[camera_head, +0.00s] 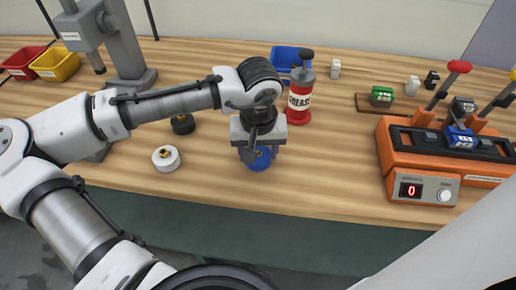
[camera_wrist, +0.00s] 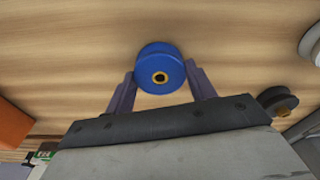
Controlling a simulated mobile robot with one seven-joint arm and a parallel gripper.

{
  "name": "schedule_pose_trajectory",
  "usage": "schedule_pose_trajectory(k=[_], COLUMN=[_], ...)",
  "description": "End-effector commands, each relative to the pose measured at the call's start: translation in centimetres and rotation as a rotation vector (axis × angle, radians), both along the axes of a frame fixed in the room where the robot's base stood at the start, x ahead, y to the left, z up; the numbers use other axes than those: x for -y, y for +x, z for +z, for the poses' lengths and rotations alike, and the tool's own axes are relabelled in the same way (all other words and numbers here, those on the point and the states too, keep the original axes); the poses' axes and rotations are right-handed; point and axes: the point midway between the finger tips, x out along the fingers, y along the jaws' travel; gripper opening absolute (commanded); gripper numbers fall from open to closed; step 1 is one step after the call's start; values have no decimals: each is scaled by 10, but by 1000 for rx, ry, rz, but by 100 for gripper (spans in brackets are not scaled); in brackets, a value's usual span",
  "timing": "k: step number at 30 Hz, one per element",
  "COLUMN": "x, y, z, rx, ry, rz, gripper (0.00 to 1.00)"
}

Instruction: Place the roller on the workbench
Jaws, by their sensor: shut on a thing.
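The roller is blue with a brass-coloured centre; in the wrist view the blue roller (camera_wrist: 160,68) sits between the two fingers of my gripper (camera_wrist: 160,82). In the head view the blue roller (camera_head: 260,160) shows below my gripper (camera_head: 258,152), partly hidden by it. My gripper is shut on the roller, near the front part of the wooden workbench (camera_head: 330,185). Whether the roller touches the bench top or hangs just above it I cannot tell.
A white roller (camera_head: 166,158) and a black roller (camera_head: 183,124) stand to the left. A red grease bottle (camera_head: 301,95) and a blue bin (camera_head: 287,60) are behind. An orange machine (camera_head: 420,160) stands right. Bare bench lies between gripper and machine.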

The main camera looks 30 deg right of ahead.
Motion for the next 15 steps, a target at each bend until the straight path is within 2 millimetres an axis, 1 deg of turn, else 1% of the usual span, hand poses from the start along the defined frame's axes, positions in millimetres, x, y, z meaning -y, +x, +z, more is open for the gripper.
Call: schedule_pose_trajectory(k=[5, 6, 10, 11, 15], x=[0, 0, 0, 0, 0], y=[0, 0, 0, 0, 0], z=[-3, -3, -3, -3, -3], rx=[0, -1, -1, -1, 0], ry=[-1, 0, 0, 0, 0], rz=[0, 0, 0, 0, 0], gripper=[8, 57, 74, 77, 77])
